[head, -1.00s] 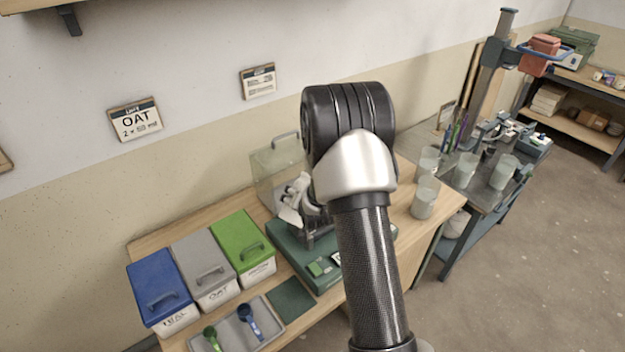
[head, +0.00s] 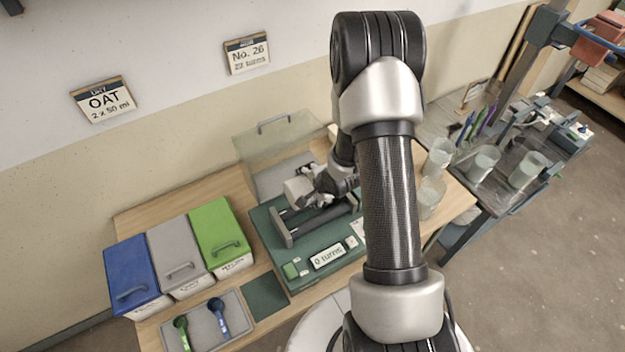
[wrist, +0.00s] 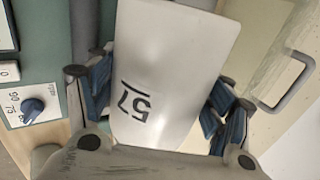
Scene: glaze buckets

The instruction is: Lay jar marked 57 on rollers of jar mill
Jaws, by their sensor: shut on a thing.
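My gripper (wrist: 160,100) is shut on the white jar marked 57 (wrist: 180,55), with a blue-padded finger on each side of it; the number faces the wrist camera. In the head view, my gripper (head: 318,186) and the pale jar (head: 296,190) are over the back left part of the green jar mill (head: 276,254). The mill's dark rollers (head: 322,222) show in front of the jar. I cannot tell whether the jar touches them. The mill's clear lid (head: 262,150) stands open behind. Its display reads "0 turns".
Blue, grey and green bins (head: 175,258) stand left of the mill. A tray (head: 245,325) with two scoops lies in front of them. Glass beakers (head: 484,162) stand to the right. Wall cards read OAT (head: 103,101) and No. 26 (head: 247,54).

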